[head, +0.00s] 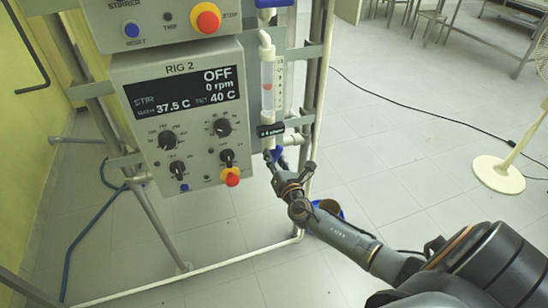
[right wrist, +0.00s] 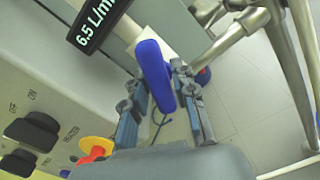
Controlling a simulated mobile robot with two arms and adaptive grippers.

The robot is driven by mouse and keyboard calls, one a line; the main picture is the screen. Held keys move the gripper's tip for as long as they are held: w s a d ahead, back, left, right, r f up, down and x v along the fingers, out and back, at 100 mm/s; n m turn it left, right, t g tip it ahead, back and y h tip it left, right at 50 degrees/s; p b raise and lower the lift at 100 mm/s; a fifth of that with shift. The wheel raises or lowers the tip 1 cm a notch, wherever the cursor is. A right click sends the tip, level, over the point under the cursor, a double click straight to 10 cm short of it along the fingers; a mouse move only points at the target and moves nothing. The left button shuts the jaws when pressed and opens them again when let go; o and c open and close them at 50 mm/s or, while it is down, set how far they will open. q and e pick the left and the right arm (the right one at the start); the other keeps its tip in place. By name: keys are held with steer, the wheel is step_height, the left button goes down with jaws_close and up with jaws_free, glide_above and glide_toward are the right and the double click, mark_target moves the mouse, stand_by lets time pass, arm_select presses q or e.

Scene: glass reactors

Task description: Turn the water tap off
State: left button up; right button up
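The water tap's blue handle (head: 274,154) is below the flow meter on the right side of the RIG 2 panel. In the right wrist view the blue handle (right wrist: 155,75) is a long rounded lever. My right gripper (head: 277,165) is at the tap, with its fingers pointing at the handle. In the right wrist view my right gripper (right wrist: 160,88) is open, one finger on each side of the handle. I cannot tell whether either finger touches it. A black flow display (right wrist: 97,22) reads 6.5 L/m, cut off at the edge. My left gripper is not in view.
The clear flow meter tube (head: 268,85) with a red float stands above the tap. The RIG 2 control box (head: 185,120) has knobs and a red-yellow button (head: 230,177) close by on the left. Metal frame posts (head: 318,80) stand on the right.

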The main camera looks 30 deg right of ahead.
jaws_close()
steer(key=shift+f+m+b, duration=0.15)
steer(key=shift+m+b, duration=0.85)
steer(key=shift+b, duration=0.05)
steer(key=m+b, duration=0.2)
steer(key=m, duration=0.1)
steer(key=shift+m, duration=0.3)
steer(key=m+b, duration=0.2)
steer(key=m, duration=0.1)
steer(key=shift+a+r, duration=0.1)
steer(key=shift+r, duration=0.1)
steer(key=shift+r+m, duration=0.1)
steer(key=shift+m, duration=1.7)
steer(key=shift+b, duration=0.3)
